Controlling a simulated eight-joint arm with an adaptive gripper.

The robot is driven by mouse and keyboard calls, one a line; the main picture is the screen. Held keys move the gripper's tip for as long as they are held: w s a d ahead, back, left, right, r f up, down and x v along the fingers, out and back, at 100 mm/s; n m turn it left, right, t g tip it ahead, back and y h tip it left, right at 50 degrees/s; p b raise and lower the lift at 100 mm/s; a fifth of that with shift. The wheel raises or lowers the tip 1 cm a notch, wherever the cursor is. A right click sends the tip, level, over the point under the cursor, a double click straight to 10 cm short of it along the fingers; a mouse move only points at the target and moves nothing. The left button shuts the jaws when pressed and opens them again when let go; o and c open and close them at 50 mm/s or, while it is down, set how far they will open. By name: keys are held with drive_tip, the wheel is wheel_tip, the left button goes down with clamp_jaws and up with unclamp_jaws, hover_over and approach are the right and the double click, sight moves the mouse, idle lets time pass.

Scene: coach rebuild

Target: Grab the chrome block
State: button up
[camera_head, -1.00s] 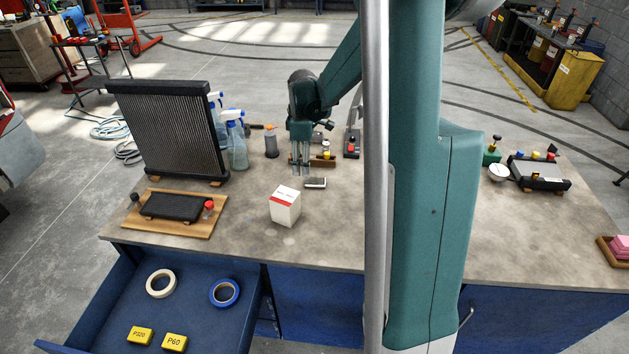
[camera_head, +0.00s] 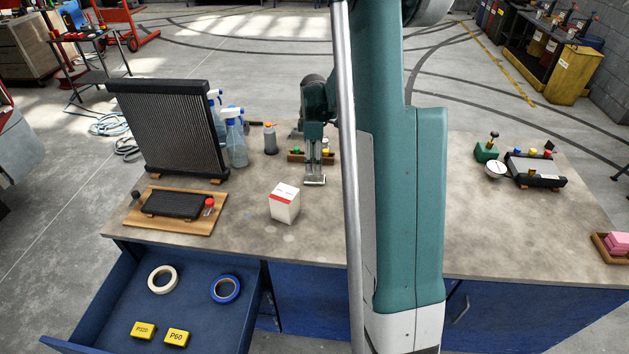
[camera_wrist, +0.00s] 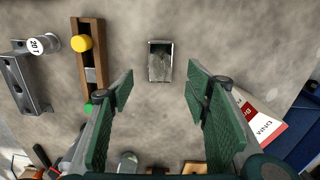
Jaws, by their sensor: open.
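The chrome block (camera_head: 315,181) is a small shiny block lying on the workbench, behind the white box. In the wrist view the chrome block (camera_wrist: 160,62) lies flat with its mirror-like top facing me. My gripper (camera_head: 314,172) points down close over it in the head view; the exact height gap is hard to tell. In the wrist view my gripper (camera_wrist: 160,82) is open and empty, its green-padded fingers spread wide. The block lies between their lines, slightly beyond the tips, and neither finger touches it.
A white box with a red band (camera_head: 284,203) stands close by; it also shows beside my right finger in the wrist view (camera_wrist: 258,122). A wooden rack with a yellow knob (camera_wrist: 91,50) lies to the left. A radiator (camera_head: 170,130) and spray bottles (camera_head: 236,150) stand at the left.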

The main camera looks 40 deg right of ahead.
sight(315, 178)
drive_tip(key=shift+f, duration=1.25)
drive_tip(key=shift+f, duration=0.15)
drive_tip(key=shift+s+d+f, duration=0.1)
drive_tip(key=shift+f, duration=2.35)
drive_tip(key=c, duration=1.1)
drive_tip(key=shift+r, duration=0.15)
drive_tip(key=shift+r, duration=4.9)
